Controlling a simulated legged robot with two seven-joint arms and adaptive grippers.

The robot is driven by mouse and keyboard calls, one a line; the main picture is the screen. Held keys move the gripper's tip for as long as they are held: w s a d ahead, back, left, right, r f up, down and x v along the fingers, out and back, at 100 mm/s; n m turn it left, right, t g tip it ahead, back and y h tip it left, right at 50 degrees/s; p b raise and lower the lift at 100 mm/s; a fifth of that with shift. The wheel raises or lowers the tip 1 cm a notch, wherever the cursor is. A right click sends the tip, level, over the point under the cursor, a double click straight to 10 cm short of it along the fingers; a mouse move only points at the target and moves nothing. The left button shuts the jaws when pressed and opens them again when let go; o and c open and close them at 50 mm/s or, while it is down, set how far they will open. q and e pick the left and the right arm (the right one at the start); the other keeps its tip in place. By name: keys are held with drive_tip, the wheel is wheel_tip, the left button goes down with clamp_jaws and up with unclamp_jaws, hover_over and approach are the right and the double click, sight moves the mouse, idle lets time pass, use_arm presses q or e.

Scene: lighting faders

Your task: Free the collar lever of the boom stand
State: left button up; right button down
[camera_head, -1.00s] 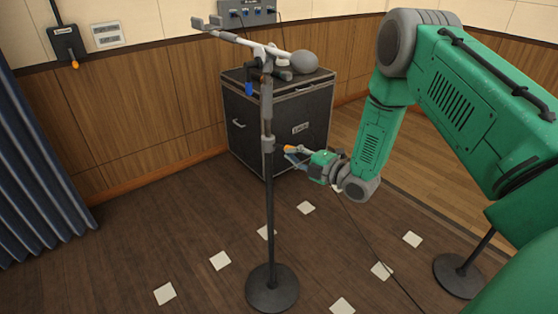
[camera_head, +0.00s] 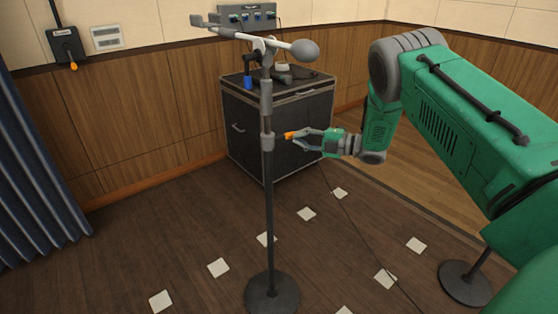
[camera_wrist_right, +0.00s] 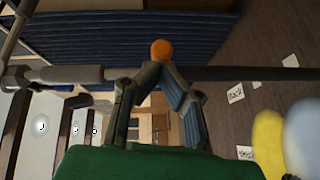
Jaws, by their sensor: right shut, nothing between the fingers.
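The boom stand (camera_head: 268,210) stands upright on a round dark base, with a grey collar (camera_head: 267,142) partway up its pole. The collar lever's orange tip (camera_head: 288,135) points right from the collar. My right gripper (camera_head: 300,135) is shut and empty, its fingertips at the orange tip. The boom (camera_head: 240,34) ends in a grey counterweight (camera_head: 305,49). My left gripper is not in view.
A dark equipment case (camera_head: 275,130) stands behind the stand. A blue-tipped lever (camera_head: 248,83) hangs near the boom joint. A cable crosses the floor near another round base (camera_head: 466,283) at right. White squares dot the floor; a blue curtain (camera_head: 40,170) hangs left.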

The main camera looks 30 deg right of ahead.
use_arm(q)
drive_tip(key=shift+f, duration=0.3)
use_arm(e)
drive_tip(key=shift+w+d, duration=0.2)
drive_tip(key=shift+w, duration=0.15)
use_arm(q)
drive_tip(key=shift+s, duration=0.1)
use_arm(e)
drive_tip(key=shift+w+r, duration=0.15)
drive_tip(key=shift+w, duration=0.05)
